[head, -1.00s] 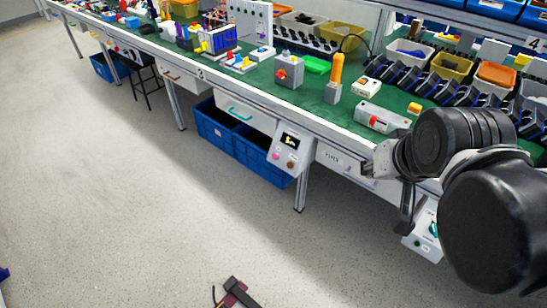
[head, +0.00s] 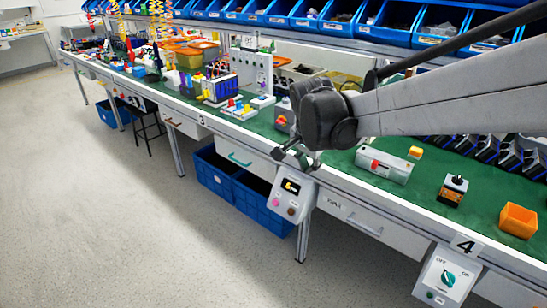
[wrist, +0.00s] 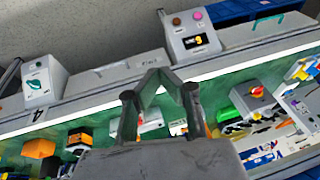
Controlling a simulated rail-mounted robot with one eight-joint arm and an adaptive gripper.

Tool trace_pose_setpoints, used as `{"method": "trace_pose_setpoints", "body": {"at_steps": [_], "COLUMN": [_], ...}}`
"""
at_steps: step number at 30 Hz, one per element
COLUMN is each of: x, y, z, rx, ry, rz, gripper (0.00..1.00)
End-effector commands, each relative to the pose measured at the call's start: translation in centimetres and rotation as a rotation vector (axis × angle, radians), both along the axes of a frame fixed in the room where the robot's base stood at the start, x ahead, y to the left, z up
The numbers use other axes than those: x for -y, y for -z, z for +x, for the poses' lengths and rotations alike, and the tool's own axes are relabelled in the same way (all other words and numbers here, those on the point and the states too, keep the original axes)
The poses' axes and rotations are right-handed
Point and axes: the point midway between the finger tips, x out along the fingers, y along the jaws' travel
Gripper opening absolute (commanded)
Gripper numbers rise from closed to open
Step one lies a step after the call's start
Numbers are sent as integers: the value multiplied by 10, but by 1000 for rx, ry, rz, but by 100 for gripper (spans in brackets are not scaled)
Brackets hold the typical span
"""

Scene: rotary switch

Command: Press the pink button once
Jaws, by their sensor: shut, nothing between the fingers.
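The pink button (head: 276,202) is on the front of a grey-white control box (head: 280,218) fixed to the bench's front edge. A brown button (head: 291,211) sits beside it, below a small dark display (head: 291,187). My gripper (head: 296,160) is shut and empty, just above the box's top in the picture. In the wrist view the gripper (wrist: 158,75) points toward the box's side of the bench. There the pink button (wrist: 197,15) and brown button (wrist: 177,21) are clear beyond the fingertips, with a visible gap.
The green bench (head: 345,168) carries a grey box with a red button (head: 383,165), an orange bin (head: 518,220) and other parts. A switch box marked 4 (head: 447,277) hangs at the right. Blue crates (head: 240,195) stand under the bench. The floor in front is open.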

Motion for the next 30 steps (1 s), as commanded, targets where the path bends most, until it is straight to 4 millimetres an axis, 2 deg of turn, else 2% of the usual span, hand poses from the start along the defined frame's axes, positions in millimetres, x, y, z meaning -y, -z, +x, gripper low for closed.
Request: {"method": "trace_pose_setpoints", "body": {"at_steps": [1, 6, 11, 15, 24, 27, 30], "x": [-9, -37, -65, -90, -137, -147, -153], "y": [13, 54, 100, 144, 241, 263, 276], "z": [13, 49, 78, 99, 126, 129, 130], "rx": [-9, -37, -58, -70, -80, -79, -79], "ry": [29, 155, 274, 380, 591, 637, 667], "rz": [4, 17, 23, 25, 16, 15, 13], "gripper": [0, 0, 0, 0, 0, 0, 0]}}
